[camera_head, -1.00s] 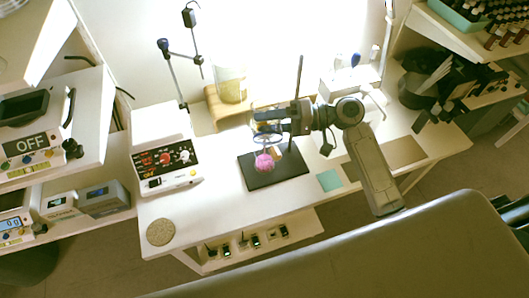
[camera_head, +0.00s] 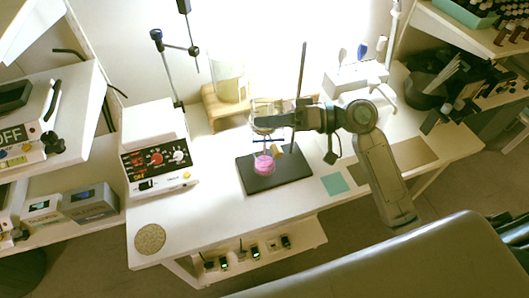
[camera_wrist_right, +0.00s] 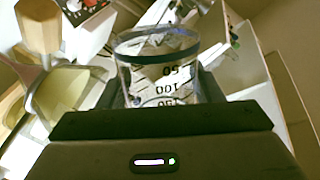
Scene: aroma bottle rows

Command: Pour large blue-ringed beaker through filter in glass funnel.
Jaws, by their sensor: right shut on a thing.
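My right gripper (camera_head: 285,120) is shut on a clear glass beaker (camera_head: 265,113), above the dark base plate (camera_head: 293,172) of a stand. In the right wrist view the beaker (camera_wrist_right: 160,65) shows a blue rim band and printed volume marks, and sits between the fingers. A vessel of bright pink liquid (camera_head: 264,165) stands on the plate below the beaker. A glass funnel and its filter cannot be made out clearly; a pale cone-like shape (camera_wrist_right: 60,88) shows left of the beaker in the right wrist view. My left gripper is not in view.
The stand's thin rod (camera_head: 302,75) rises just behind my right gripper. A hotplate stirrer (camera_head: 158,165) stands at left. A large pale vessel (camera_head: 228,80) is on a wooden riser behind. A round cork mat (camera_head: 150,240) and teal square (camera_head: 335,184) lie on the white table.

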